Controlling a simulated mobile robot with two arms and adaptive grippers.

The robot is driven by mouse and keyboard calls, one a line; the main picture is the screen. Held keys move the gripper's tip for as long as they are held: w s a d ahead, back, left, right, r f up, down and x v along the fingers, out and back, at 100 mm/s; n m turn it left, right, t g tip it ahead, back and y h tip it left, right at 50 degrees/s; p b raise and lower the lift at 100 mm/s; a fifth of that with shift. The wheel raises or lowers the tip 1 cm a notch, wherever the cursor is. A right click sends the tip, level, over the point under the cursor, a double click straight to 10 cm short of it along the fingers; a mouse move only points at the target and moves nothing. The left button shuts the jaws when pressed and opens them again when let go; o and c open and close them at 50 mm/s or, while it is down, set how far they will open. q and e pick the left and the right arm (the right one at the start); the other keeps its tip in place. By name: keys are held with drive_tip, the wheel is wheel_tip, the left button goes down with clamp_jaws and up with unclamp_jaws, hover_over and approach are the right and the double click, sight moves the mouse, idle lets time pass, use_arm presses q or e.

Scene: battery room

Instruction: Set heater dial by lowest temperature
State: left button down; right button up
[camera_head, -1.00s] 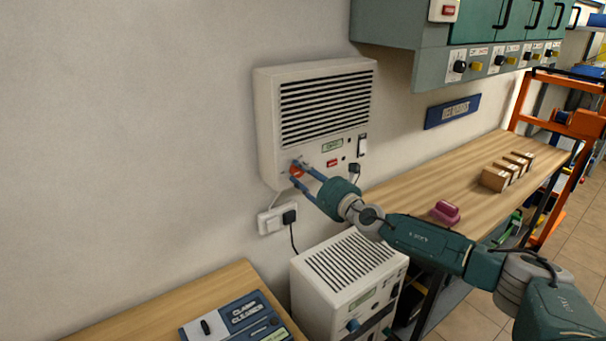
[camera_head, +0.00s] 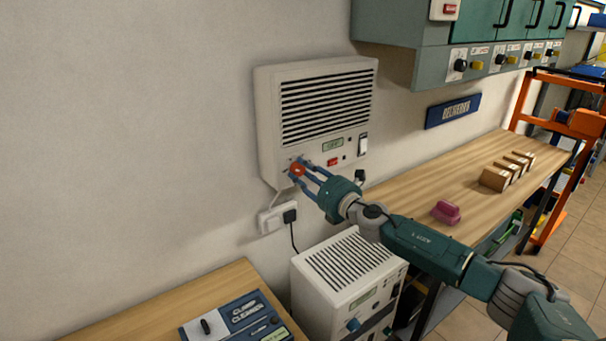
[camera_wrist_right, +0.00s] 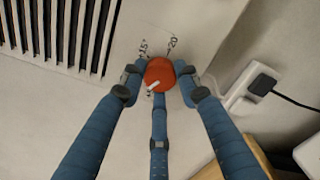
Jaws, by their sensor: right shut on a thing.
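The wall heater (camera_head: 265,125) is a cream box with a black slatted grille, a small green display (camera_head: 332,145), a red label and a white switch (camera_head: 362,144). Its red dial (camera_head: 297,169) sits at the lower left of the front. My right gripper (camera_head: 300,172) is shut on the dial. In the right wrist view the blue fingers surround the red dial (camera_wrist_right: 160,73), whose white pointer mark faces the lower left of that picture. Scale marks show beside it, partly hidden and hard to read. The display's digits are too small to read. My left gripper is out of view.
A white socket with a black plug (camera_head: 289,216) is below the heater. A second cream unit (camera_head: 350,262) stands below. A wooden bench (camera_head: 420,185) at right holds a pink object (camera_head: 446,212) and several small boxes (camera_head: 495,179). A clamp cleaner panel (camera_head: 235,318) lies at front left.

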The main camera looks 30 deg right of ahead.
drive_tip(key=m, duration=0.4)
drive_tip(key=m+p, duration=0.1)
drive_tip(key=m, duration=0.1)
drive_tip(key=shift+d+r+m, duration=0.25)
drive_tip(key=shift+m, duration=0.05)
idle(0.4)
drive_tip(key=o, duration=1.1)
drive_tip(key=shift+o, duration=0.2)
drive_tip(key=shift+d+f, duration=0.1)
drive_tip(key=shift+f, duration=0.05)
drive_tip(key=shift+s+f, duration=0.1)
drive_tip(key=shift+s, duration=0.25)
drive_tip(key=s+d, duration=0.1)
drive_tip(key=s, duration=1)
drive_tip(key=shift+d, duration=0.3)
